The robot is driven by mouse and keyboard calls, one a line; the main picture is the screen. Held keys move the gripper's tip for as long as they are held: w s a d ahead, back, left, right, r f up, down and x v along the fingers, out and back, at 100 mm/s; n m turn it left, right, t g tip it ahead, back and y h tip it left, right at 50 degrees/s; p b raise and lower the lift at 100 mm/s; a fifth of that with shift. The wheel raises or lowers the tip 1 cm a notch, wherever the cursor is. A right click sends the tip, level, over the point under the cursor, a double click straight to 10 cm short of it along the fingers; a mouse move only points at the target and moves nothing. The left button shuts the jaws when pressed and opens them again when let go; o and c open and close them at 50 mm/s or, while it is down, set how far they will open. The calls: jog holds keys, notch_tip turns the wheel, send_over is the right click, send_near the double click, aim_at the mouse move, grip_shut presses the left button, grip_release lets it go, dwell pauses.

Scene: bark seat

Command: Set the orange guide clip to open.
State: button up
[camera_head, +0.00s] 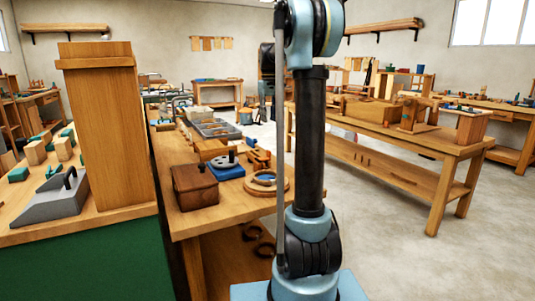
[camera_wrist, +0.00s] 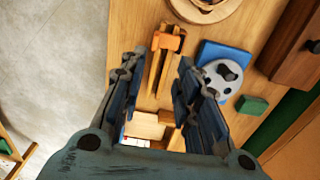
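The orange guide clip (camera_wrist: 168,42) is in the upper middle of the wrist view, on the wooden bench top (camera_wrist: 126,22). It has a bright orange crosspiece and narrow orange-brown arms running down towards my gripper. What seems to be the same clip shows small in the head view (camera_head: 261,156), left of my arm. Whether the clip is set open or closed I cannot tell. My gripper (camera_wrist: 160,58) is open and empty, its two fingers apart on either side of the clip's lower part in the picture. Contact cannot be told.
A blue block with a grey disc (camera_wrist: 225,75) is close to the right finger. A round wooden ring (camera_wrist: 203,12), a green block (camera_wrist: 251,104) and a brown box (camera_wrist: 292,45) are nearby. Pale wooden blocks (camera_wrist: 145,127) lie below.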

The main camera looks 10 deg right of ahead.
jog(key=w, duration=0.1)
send_near(269, 151)
jog(key=f, duration=0.7)
jog(key=w+f, duration=0.1)
jog(key=f, duration=0.2)
jog(key=shift+f, duration=0.15)
jog(key=shift+c, duration=0.6)
